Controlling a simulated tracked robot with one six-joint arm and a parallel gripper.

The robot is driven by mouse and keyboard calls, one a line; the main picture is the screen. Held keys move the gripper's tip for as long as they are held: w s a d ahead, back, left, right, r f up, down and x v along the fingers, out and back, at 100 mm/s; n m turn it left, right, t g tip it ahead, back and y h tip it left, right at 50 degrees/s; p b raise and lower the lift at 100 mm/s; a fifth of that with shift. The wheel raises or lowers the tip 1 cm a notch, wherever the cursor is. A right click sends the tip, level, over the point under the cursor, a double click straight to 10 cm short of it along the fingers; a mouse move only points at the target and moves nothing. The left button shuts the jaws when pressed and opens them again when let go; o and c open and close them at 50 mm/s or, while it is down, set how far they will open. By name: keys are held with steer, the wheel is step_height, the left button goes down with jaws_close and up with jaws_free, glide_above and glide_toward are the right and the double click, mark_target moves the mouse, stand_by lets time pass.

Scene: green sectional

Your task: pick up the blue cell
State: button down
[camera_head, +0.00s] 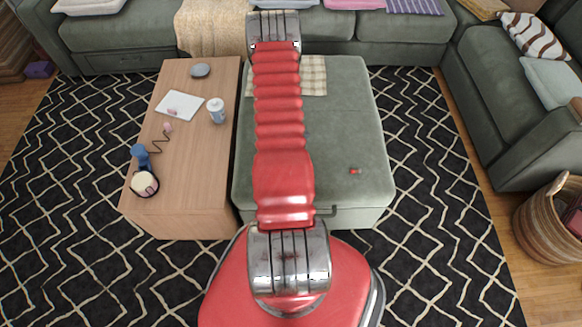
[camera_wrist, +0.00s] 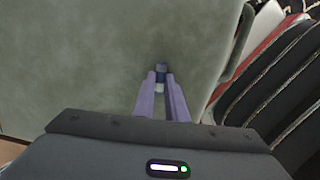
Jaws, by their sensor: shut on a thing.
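The blue cell (camera_wrist: 162,69) shows in the wrist view as a small dark blue piece with a paler end, at the tips of my purple fingers. My gripper (camera_wrist: 161,77) is shut on it, one finger on each side. Behind them is the grey-green top of the ottoman; I cannot tell whether the cell touches it. In the head view my red arm reaches over the ottoman (camera_head: 345,120) and hides my gripper. Only a tiny bluish speck shows beside the arm there, too small to make out.
A small red object (camera_head: 355,171) lies on the ottoman, right of my arm. Green sofas (camera_head: 490,110) stand behind and right. A basket (camera_head: 548,222) stands at right.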

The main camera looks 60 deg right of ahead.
steer(key=shift+r, duration=0.15)
step_height(320, 180, up, 10)
stand_by(0.6)
stand_by(0.3)
